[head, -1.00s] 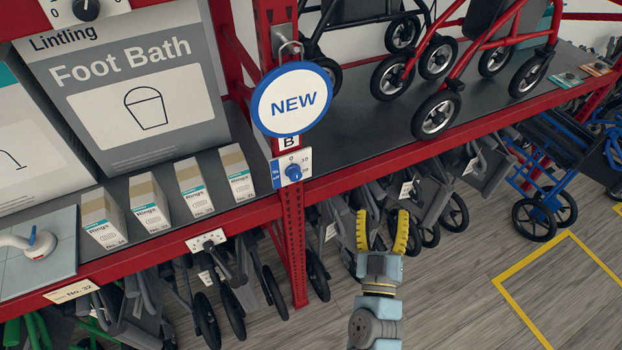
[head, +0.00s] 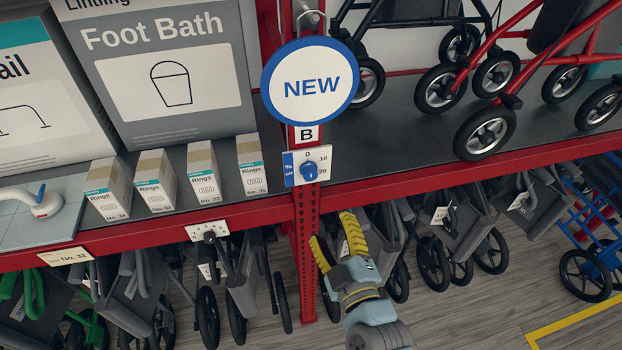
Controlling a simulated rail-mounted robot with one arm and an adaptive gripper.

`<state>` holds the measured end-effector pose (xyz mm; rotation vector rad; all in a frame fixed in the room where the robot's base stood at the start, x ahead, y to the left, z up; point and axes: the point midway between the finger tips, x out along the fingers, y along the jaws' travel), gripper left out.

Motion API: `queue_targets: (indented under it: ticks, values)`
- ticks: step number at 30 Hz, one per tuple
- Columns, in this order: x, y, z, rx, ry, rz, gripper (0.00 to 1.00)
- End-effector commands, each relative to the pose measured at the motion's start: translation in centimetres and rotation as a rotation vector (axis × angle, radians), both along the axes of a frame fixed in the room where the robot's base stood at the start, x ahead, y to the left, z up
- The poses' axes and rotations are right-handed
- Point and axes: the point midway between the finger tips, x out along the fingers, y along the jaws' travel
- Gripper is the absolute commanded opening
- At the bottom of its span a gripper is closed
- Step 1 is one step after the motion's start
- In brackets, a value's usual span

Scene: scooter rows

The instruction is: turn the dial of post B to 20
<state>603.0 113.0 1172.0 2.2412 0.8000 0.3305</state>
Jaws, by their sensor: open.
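The dial of post B (head: 308,171) is a small blue knob on a white plate with a blue left strip, fixed to the red post (head: 306,240). Marks 0, 10 and 20 show around it, with 0 at the top and 10 and 20 on the right. Where the knob points is too small to tell. A label "B" (head: 307,134) sits just above the plate. My gripper (head: 333,239) has yellow ribbed fingers, open and empty. It is below and slightly right of the dial, apart from it in the picture.
A round "NEW" sign (head: 311,88) hangs right above the dial. Ring boxes (head: 202,172) and a Foot Bath box (head: 165,75) stand on the left shelf. Red rollators (head: 485,133) stand on the right shelf. Folded walkers (head: 455,235) fill the space beneath the shelf.

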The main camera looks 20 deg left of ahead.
Motion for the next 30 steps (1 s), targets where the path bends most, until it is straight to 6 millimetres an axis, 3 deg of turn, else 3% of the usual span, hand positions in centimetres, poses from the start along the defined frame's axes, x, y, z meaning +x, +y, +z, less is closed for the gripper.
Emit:
queue_targets:
  ticks: [30]
  values:
    - [10.6, 8.7, 0.2, 0.004, 0.0, 0.001, 0.62]
